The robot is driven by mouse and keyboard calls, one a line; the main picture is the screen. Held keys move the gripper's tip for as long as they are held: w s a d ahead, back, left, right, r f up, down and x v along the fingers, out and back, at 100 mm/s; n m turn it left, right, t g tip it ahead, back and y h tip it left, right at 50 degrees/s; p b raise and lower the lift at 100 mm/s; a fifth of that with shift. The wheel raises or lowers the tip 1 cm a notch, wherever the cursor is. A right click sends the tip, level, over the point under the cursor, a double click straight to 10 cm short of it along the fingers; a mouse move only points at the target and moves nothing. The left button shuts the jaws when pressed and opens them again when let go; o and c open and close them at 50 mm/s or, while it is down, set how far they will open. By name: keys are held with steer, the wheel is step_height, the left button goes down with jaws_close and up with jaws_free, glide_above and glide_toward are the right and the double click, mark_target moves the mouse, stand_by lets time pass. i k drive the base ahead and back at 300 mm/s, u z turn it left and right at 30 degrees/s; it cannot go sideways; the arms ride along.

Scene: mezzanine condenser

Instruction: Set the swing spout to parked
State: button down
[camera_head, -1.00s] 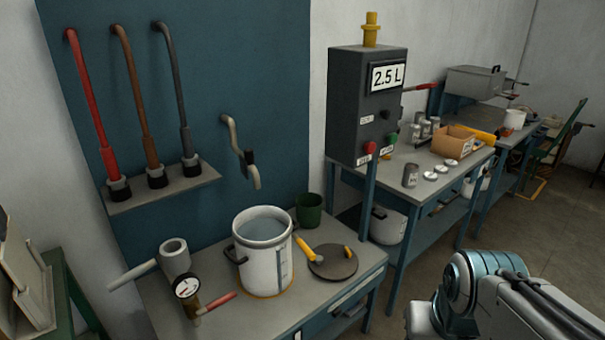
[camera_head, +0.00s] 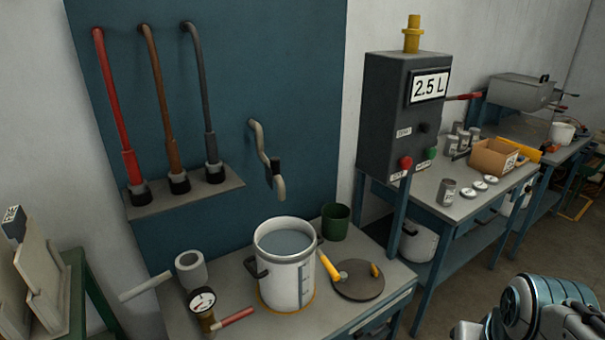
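The swing spout (camera_head: 266,160) is a pale grey bent pipe with a dark valve piece, mounted on the blue wall panel (camera_head: 300,100). Its lower end points down, above and behind a white pot (camera_head: 301,287) of liquid on the bench. I cannot tell whether the tip is over the pot's opening. My arm shows at the lower right corner. My gripper is not in view, and nothing is seen touching the spout.
Red, brown and grey hoses (camera_head: 208,110) stand on a shelf left of the spout. A gauge (camera_head: 203,303), green cup (camera_head: 335,222) and dark lid (camera_head: 359,284) are around the pot. A grey control box (camera_head: 385,115) reads 2.5 L.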

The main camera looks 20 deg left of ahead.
mark_target(274, 168)
steer(key=u, duration=0.1)
steer(key=i, duration=0.75)
steer(key=u, duration=1)
steer(key=i, duration=0.55)
steer(key=u, duration=0.6)
